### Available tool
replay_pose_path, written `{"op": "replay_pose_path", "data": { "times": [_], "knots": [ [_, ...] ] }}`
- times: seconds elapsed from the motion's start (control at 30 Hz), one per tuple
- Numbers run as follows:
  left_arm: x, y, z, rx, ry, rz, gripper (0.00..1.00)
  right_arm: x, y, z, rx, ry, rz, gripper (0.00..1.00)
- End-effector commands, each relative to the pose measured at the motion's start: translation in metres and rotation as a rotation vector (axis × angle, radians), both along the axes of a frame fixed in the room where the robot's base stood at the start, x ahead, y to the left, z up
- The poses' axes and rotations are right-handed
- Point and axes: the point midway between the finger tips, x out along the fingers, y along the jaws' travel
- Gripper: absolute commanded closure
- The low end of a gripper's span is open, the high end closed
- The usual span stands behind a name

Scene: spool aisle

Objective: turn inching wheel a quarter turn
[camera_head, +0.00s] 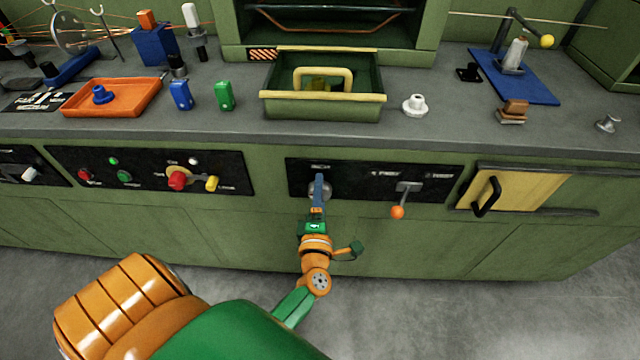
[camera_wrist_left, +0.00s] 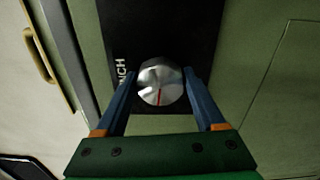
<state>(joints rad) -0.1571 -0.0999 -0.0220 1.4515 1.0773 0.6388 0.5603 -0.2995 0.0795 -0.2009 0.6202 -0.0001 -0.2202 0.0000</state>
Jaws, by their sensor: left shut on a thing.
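The inching wheel is a round silver knob (camera_head: 326,189) on a black panel on the front of the green bench. In the left wrist view the wheel (camera_wrist_left: 160,84) shows a red line on its face, which points toward the bottom of the picture. My left gripper (camera_head: 319,183) has its blue fingers on either side of the wheel and is shut on it. In the left wrist view the left gripper (camera_wrist_left: 158,78) shows its fingertips at the left and right rims. In the head view the fingers hide part of the wheel. My right gripper does not show.
A lever with an orange ball (camera_head: 397,212) hangs right of the wheel on the same panel. A yellow door with a black handle (camera_head: 486,196) is farther right. A red knob (camera_head: 177,181) is on the left panel. A green tray (camera_head: 322,105) stands on the bench above.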

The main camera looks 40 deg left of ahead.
Motion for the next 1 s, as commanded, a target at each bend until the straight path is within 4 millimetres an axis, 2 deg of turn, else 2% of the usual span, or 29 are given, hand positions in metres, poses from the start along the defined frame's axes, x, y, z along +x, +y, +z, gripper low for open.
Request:
{"op": "replay_pose_path", "data": {
  "times": [0.23,0.27,0.33,0.6,0.83,1.0],
  "knots": [
    [0.0,0.0,-0.001,-0.002,0.002,0.0,0.84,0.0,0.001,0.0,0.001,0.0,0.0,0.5],
    [0.0,0.0,-0.001,-0.002,0.002,0.0,0.21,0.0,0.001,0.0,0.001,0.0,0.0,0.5],
    [0.0,0.0,-0.001,-0.002,0.001,0.0,0.02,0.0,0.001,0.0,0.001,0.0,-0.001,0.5],
    [-0.003,-0.002,-0.001,-0.002,0.001,0.0,0.0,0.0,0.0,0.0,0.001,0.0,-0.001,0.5],
    [-0.043,-0.026,-0.002,-0.003,0.004,0.0,0.0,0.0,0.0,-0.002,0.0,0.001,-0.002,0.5],
    [-0.06,-0.036,-0.001,-0.002,0.002,0.001,0.0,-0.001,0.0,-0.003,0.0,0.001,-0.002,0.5]
  ]
}}
